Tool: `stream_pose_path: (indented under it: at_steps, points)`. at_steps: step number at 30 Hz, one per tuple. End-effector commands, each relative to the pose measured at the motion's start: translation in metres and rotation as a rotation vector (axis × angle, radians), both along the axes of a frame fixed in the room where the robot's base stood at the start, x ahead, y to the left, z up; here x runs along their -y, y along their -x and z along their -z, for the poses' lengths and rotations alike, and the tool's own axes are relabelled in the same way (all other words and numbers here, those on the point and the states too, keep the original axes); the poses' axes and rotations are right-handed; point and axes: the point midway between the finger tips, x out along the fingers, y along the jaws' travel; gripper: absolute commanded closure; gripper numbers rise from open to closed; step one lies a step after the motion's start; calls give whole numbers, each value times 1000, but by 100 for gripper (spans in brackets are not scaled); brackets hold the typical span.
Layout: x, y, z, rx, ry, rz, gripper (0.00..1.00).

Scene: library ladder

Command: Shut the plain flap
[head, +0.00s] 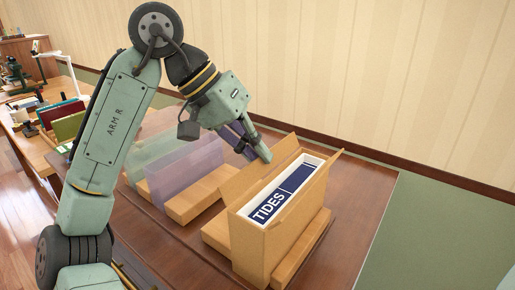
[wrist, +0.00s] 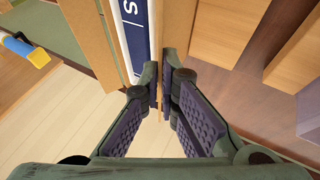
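An open tan box (head: 262,245) stands upright on the desk, holding a dark blue book marked TIDES (head: 285,195). A flap (head: 240,185) with no visible marking stands raised along the box's left side. Another flap (head: 322,160) stands out on its right side. My gripper (head: 264,155) is at the top edge of the left flap. In the wrist view, my gripper (wrist: 160,92) has its fingertips close together with a thin tan edge between them, and the book (wrist: 135,40) is just left of them. The fingertips hide part of the flap.
Translucent green (head: 150,155) and purple (head: 185,172) upright panels stand left of the box, near low wooden blocks (head: 195,198). The wooden desk (head: 345,240) is bare right of the box. A striped wall rises behind.

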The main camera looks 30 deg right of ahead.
Motion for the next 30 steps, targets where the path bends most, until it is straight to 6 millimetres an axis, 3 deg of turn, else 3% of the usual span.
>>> stream_pose_path:
  at_steps: [14, 30]
  points:
    - [4, 14, -9, 325, -113, 5, 100]
    - [11, 35, -3, 813, -284, 4, 100]
